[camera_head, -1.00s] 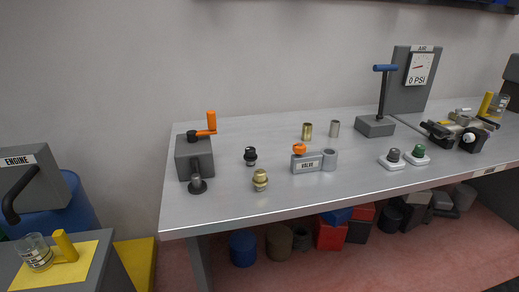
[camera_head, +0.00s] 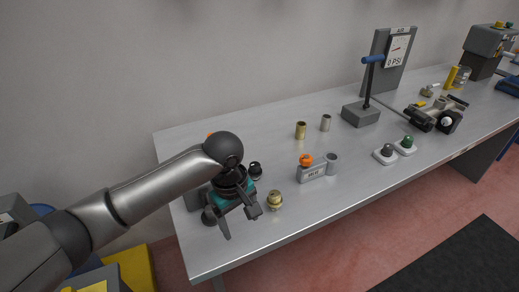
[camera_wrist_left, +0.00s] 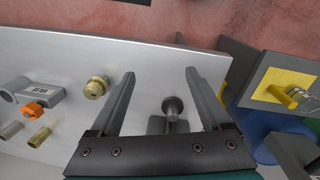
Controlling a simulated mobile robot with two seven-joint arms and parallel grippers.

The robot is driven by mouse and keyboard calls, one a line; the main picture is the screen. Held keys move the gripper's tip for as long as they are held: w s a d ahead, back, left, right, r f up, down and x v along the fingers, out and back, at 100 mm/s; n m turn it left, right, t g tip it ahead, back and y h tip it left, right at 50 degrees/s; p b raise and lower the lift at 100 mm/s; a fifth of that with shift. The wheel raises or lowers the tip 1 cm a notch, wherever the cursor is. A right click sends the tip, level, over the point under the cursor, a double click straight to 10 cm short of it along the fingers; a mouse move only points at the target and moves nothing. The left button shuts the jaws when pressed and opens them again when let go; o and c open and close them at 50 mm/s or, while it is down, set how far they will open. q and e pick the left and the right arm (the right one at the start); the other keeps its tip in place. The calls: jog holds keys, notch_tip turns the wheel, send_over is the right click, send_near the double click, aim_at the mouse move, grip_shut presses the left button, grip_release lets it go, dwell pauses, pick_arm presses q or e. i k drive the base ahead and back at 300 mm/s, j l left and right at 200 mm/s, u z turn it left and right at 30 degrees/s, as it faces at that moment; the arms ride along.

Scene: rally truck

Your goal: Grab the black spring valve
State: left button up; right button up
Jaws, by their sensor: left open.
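A small black fitting (camera_head: 255,170), which looks like the black spring valve, stands on the grey bench top just behind my left gripper (camera_head: 240,222). A brass fitting (camera_head: 275,201) stands in front of it, close to the right finger. It also shows in the left wrist view (camera_wrist_left: 96,87), left of the fingers. My left gripper is open and empty above the bench. In the left wrist view, the open fingers (camera_wrist_left: 160,73) frame bare bench and a grey knob (camera_wrist_left: 172,106). The black fitting is not visible there. My right gripper is not in view.
A grey block with an orange handle (camera_head: 211,134) is mostly hidden behind my left arm. An orange-knobbed valve block (camera_head: 312,172), a brass sleeve (camera_head: 300,130) and a grey sleeve (camera_head: 325,122) stand to the right. A blue-handled pump (camera_head: 361,112) stands farther back.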

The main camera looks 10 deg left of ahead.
aim_at(255, 170)
jog(key=i, duration=1)
